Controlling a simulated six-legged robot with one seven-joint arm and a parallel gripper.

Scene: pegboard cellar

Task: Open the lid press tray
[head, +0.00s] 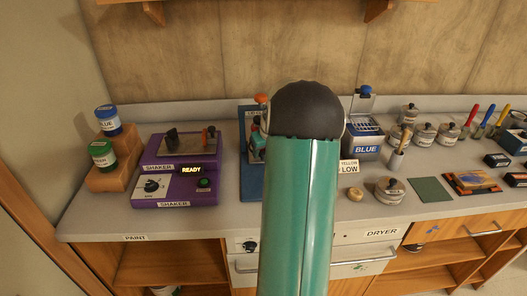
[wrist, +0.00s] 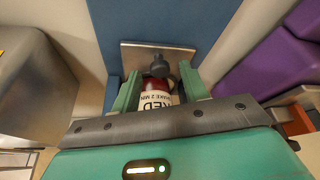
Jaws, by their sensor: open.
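The lid press (head: 250,178) is a blue stand left of centre in the head view, mostly hidden behind my arm. In the wrist view its blue panel (wrist: 150,25) carries a metal plate (wrist: 140,55). A dark round knob (wrist: 158,68) shows in front of the plate. A can labelled RED (wrist: 155,98), with a red and white side, is just below the knob. My gripper (wrist: 160,78) is open, its green fingers on either side of the knob and can. Contact cannot be told.
The purple shaker (head: 172,190), its display reading READY, stands left of the press, with paint cans (head: 107,120) beyond it. A blue bin (head: 366,149), jars and tools fill the right of the counter. A drawer (head: 370,268) and open shelves lie below.

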